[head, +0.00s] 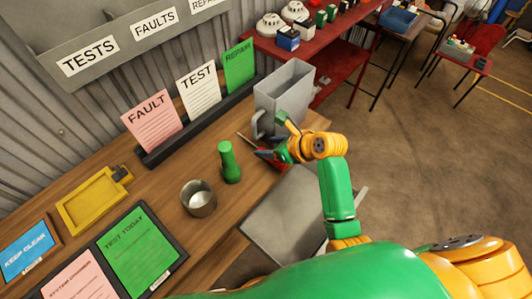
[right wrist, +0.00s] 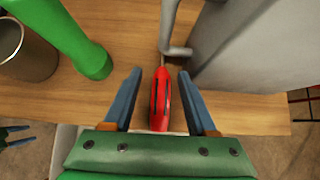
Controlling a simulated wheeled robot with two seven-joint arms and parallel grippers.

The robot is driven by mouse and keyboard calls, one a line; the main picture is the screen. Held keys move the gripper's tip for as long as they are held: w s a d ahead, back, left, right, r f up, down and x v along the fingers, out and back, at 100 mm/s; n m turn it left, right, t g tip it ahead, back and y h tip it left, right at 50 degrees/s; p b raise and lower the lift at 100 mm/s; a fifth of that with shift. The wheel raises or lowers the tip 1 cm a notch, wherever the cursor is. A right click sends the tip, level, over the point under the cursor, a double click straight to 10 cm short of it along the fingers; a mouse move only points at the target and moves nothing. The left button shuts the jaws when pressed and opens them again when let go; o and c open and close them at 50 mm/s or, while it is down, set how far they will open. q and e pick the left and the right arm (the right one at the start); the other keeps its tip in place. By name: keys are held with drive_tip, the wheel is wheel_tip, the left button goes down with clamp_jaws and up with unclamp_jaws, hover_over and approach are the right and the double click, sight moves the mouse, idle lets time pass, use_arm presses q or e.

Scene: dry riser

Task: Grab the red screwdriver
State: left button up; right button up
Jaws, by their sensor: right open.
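The red screwdriver (right wrist: 160,98) lies on the wooden bench, its red handle towards me and its thin shaft pointing away. In the head view its red handle (head: 270,157) is partly hidden by my right gripper (head: 279,143). In the right wrist view my right gripper (right wrist: 159,98) is open, with one blue finger on each side of the handle and a gap on both sides. Dark prongs at the left edge of the right wrist view look like part of my left gripper (right wrist: 14,134), too small to read.
A grey metal container (head: 283,92) with a handle stands just beyond the screwdriver. A green torch-like object (head: 229,162) and a metal cup (head: 198,198) stand to the left. A card rack (head: 200,125) runs along the back. A grey panel (head: 283,222) lies at the front edge.

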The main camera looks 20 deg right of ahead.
sight(260, 148)
drive_tip(key=x, duration=0.5)
drive_tip(key=shift+w+d+f+b, duration=0.15)
drive_tip(key=shift+w+f+b, duration=0.1)
drive_tip(key=shift+f+b, duration=0.15)
drive_tip(key=shift+s+d+r, duration=0.1)
drive_tip(key=shift+s, duration=0.05)
drive_tip(key=c, duration=0.9)
clamp_jaws()
